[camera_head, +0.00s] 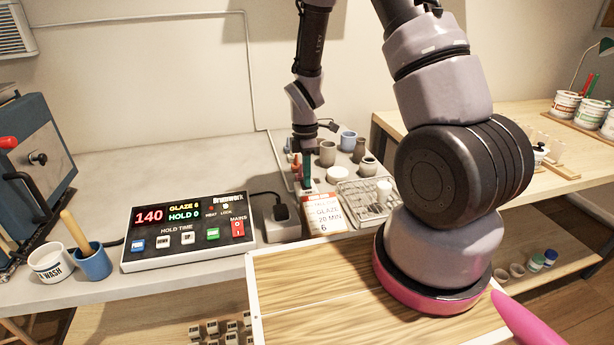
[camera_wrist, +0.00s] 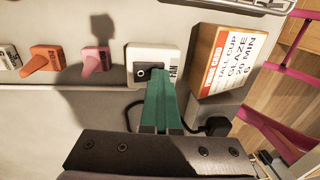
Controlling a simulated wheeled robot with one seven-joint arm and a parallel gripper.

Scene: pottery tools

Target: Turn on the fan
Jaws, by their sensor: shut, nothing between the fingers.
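The fan switch is a small white box (camera_wrist: 168,56) lettered FAN, with a black rocker (camera_wrist: 142,73) on its face, in the wrist view. My gripper (camera_wrist: 158,73) is shut, its green fingers together and empty. The fingertips are right at the switch, beside the rocker's right side. I cannot tell whether they touch it or which way the rocker is set.
A box with a printed label (camera_wrist: 228,62) stands close right of the switch. A black plug (camera_head: 281,212) and the control panel (camera_head: 188,232) are nearby. A slatted grille (camera_head: 12,40) is on the wall.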

